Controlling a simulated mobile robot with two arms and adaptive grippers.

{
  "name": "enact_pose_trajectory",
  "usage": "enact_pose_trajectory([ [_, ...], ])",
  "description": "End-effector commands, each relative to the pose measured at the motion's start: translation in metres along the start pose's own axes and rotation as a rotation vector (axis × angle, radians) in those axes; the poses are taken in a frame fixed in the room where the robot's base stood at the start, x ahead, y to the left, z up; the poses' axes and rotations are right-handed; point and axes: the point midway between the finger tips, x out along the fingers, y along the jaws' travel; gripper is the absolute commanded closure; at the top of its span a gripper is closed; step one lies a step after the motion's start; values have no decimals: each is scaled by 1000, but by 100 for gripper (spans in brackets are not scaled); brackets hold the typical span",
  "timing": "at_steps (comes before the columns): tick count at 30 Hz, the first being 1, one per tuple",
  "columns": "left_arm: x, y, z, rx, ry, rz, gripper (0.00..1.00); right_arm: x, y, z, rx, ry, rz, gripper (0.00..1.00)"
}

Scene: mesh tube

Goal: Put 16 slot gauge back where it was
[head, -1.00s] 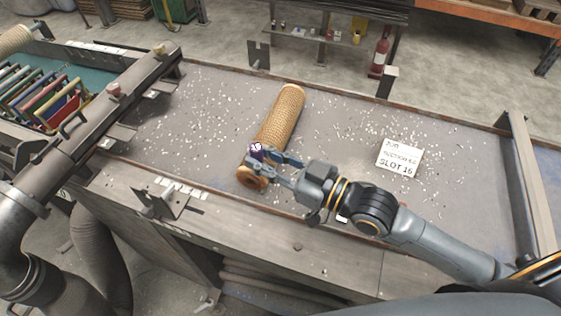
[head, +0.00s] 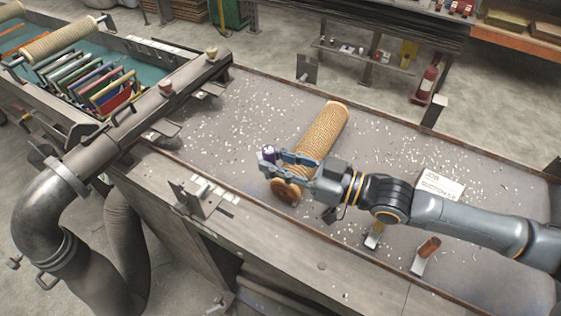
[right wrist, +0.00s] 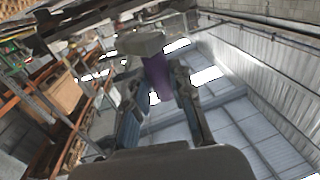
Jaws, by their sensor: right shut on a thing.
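The 16 slot gauge appears to be the small purple piece (head: 268,153) at my right gripper's (head: 275,162) fingertips; its number is too small to read now. The right gripper is shut on it, over the near end of the woven mesh tube (head: 325,128). In the right wrist view the purple piece (right wrist: 158,76) sits between both fingers, with a grey block (right wrist: 140,43) at its far end. A rack of coloured handled pieces (head: 95,82) stands in the teal-lined bin at the left. My left gripper is out of view.
The mesh tube lies on the chip-strewn bench (head: 225,120), with a round wooden end (head: 286,192) near the front edge. A dark pipe and beam (head: 140,105) separate bench and bin. A white sign (head: 441,184) is partly hidden by my arm. Small brackets (head: 426,255) stand at the front.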

Motion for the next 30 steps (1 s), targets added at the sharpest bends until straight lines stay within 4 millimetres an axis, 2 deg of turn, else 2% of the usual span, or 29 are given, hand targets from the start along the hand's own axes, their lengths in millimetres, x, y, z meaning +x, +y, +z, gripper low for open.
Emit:
enact_pose_trajectory([
  [11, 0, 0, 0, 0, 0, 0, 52, 0, 0, -2, -7, 3, -48, 100],
  [19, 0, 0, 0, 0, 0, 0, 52, -8, 4, -2, -8, 0, -113, 100],
  [30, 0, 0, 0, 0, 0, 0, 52, -23, 6, -1, -7, -2, -306, 100],
])
